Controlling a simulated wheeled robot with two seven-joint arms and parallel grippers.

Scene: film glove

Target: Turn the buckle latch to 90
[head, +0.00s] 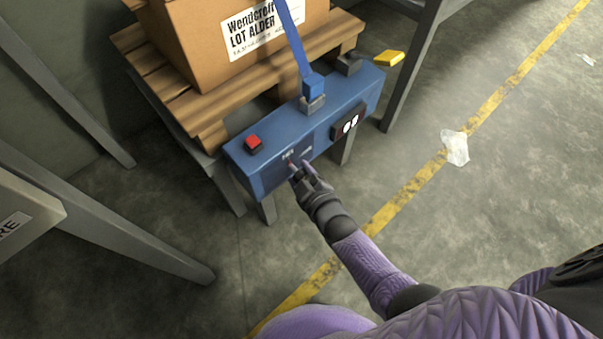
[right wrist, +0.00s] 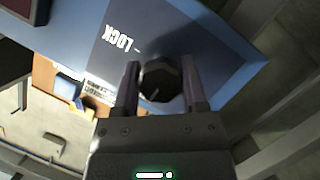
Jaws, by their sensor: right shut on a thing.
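The buckle latch appears as a dark, faceted knob (right wrist: 160,80) on the blue panel in the right wrist view. A short pale mark shows on its face, pointing down and slightly left. A white LOCK label (right wrist: 121,39) is printed beside it. My right gripper (right wrist: 161,70) has one finger on each side of the knob and is shut on it. In the head view my right gripper (head: 297,173) is at the front face of the blue housing (head: 275,172), and it mostly hides the knob. My left gripper is not in view.
The housing also carries a red button (head: 253,143), a blue strap (head: 296,45) in a buckle, a dark panel with white dials (head: 349,124) and a yellow handle (head: 389,58). A carton (head: 205,40) sits on the wooden pallet (head: 190,92) behind. Floor at the right is mostly clear.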

